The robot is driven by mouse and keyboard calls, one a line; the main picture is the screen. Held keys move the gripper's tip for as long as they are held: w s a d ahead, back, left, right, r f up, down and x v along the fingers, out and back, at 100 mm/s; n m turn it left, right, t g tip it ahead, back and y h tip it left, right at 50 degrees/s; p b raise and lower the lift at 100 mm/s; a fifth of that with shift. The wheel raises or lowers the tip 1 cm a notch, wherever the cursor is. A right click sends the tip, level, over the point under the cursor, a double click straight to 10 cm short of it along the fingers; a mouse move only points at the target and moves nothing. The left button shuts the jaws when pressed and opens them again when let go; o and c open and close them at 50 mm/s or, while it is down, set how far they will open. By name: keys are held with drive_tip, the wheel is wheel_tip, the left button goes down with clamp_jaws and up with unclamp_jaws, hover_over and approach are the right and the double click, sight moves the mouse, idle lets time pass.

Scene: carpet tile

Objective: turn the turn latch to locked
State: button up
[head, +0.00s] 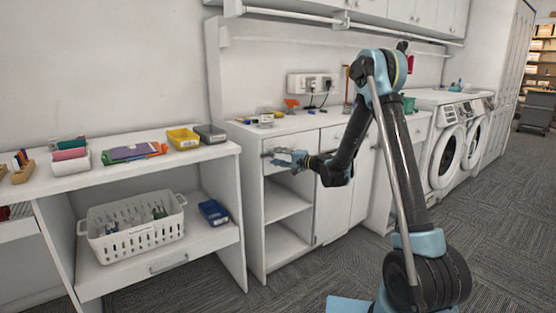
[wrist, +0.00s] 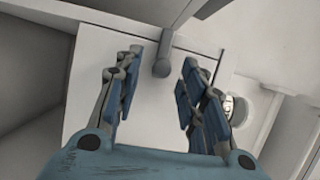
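My gripper (head: 299,160) is in front of the upper front of the white cabinet, at the left end of the counter. In the wrist view my gripper (wrist: 157,80) is open, with its two blue-padded fingers apart. A grey bar with a rounded end (wrist: 161,67) shows between and just beyond the fingertips, against a white panel; contact is not visible. I cannot tell whether this bar is the turn latch or a handle. A round pale piece (wrist: 239,109) with a dark mark shows beside the right finger, partly hidden by it. The latch is not clear in the head view.
The white cabinet (head: 258,215) has open shelves below my gripper. Small items and a wall outlet (head: 310,83) are on and above its counter. At left a white shelf unit holds a white basket (head: 130,228) and a yellow tray (head: 183,138). Carpet at front is open.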

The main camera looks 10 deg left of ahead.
drive_tip(key=v, duration=1.2)
drive_tip(key=shift+w, duration=0.1)
drive_tip(key=s+d+r+n+g+h, duration=0.25)
drive_tip(key=s+d+h, duration=0.45)
drive_tip(key=s+d, duration=0.85)
drive_tip(key=s+d+f+h, duration=0.4)
drive_tip(key=s+d, duration=0.6)
drive_tip(key=s, duration=0.3)
drive_tip(key=s+d+f+h, duration=0.5)
drive_tip(key=s+d+h, duration=0.1)
drive_tip(key=s+d, duration=0.5)
drive_tip(key=shift+s+f+n+g, duration=0.2)
drive_tip(key=shift+s+n+g, duration=0.2)
drive_tip(key=shift+s, duration=0.75)
